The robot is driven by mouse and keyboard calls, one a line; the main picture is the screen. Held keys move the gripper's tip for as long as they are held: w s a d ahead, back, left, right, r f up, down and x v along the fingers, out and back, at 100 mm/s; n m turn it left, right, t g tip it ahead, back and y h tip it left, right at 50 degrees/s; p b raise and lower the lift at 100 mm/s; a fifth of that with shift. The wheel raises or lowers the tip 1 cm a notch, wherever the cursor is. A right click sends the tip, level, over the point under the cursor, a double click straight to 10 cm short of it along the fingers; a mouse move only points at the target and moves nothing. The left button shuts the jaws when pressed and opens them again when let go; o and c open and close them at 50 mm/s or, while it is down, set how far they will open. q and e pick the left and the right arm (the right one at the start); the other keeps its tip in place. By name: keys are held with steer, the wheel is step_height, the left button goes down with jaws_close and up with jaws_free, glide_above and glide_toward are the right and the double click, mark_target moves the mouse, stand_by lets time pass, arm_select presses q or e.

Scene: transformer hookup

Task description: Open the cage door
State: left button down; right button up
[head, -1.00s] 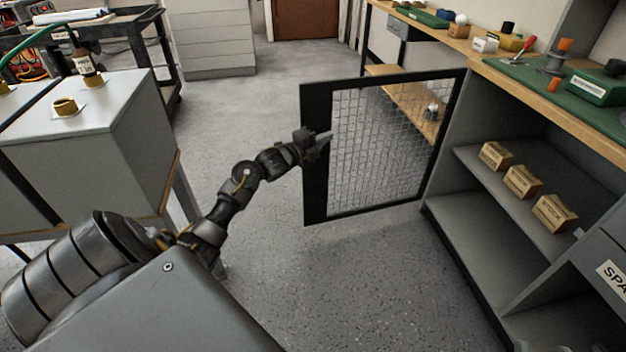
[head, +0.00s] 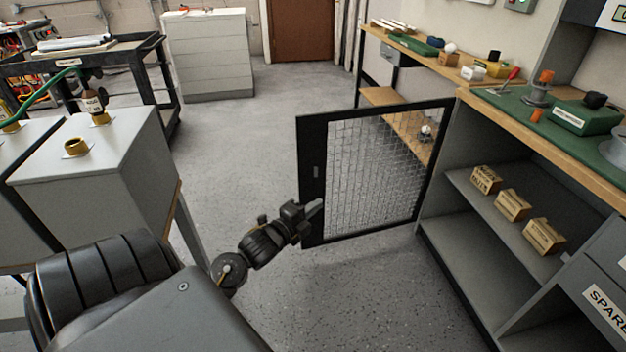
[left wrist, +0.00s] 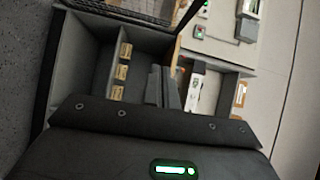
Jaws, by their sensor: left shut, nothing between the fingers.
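The cage door (head: 312,205) is a black-framed panel with wire mesh. It stands swung out from the shelf unit, which is open to view on its right. My left gripper (head: 316,208) is shut and empty. In the head view it overlaps the lower part of the door's free-edge frame; I cannot tell whether it touches. In the left wrist view, the shut fingers (left wrist: 162,88) point toward the shelf unit, and a strip of mesh (left wrist: 125,12) shows at the top. My right gripper is not in view.
The shelf unit (head: 450,228) holds several small cardboard boxes (head: 513,204). A wooden bench with a green mat (head: 560,118) runs above it. A grey cabinet (head: 95,150) with bushings stands at left, near a black cart (head: 150,60). The floor behind the door is clear.

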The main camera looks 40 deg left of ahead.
arm_select(q)
step_height(320, 180, down, 14)
steer(key=s+d+n+g+p, duration=0.1)
steer(key=s+n+g+p, duration=0.1)
steer(key=n+g+p, duration=0.2)
steer(key=shift+d+r+n+p, duration=0.15)
steer(key=shift+d+n+p, duration=0.05)
steer(key=shift+n+p, duration=0.5)
